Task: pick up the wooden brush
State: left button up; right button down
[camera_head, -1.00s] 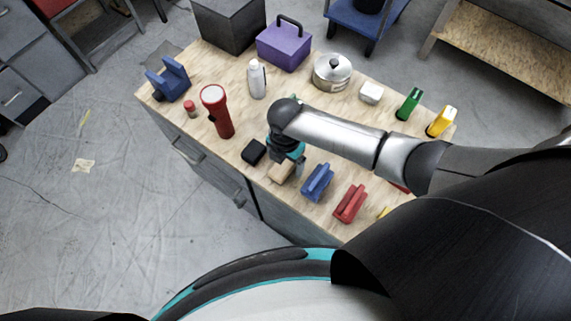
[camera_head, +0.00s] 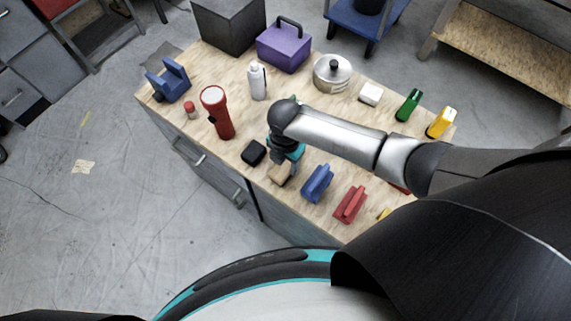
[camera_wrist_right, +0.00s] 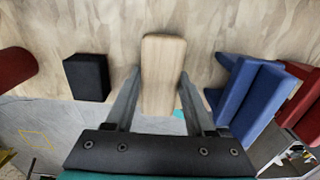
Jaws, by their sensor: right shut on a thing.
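The wooden brush (camera_head: 280,174) is a pale wooden block near the front edge of the workbench, partly hidden under my right gripper in the head view. In the right wrist view the brush (camera_wrist_right: 163,75) lies between the two fingers. My right gripper (camera_wrist_right: 160,100) is shut on it, one finger on each side. In the head view my right gripper (camera_head: 284,162) points down at the bench top. I cannot tell whether the brush is clear of the surface. My left gripper is not in view.
On the workbench (camera_head: 225,152), a black box (camera_head: 254,152) stands left of the brush and a blue brush-like block (camera_head: 317,184) right of it. A red one (camera_head: 350,204) is further right. A red flashlight (camera_head: 218,112), white bottle (camera_head: 257,80) and pot (camera_head: 332,73) stand behind.

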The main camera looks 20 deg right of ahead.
aim_at(285, 163)
jog(key=shift+r, duration=0.1)
notch_tip(285, 163, up, 20)
jog(key=p, duration=0.5)
dwell(0.4)
jog(key=c, duration=0.9)
grip_release()
jog(key=c, duration=0.5)
jog(key=shift+f, duration=0.2)
jog(key=shift+c, duration=0.2)
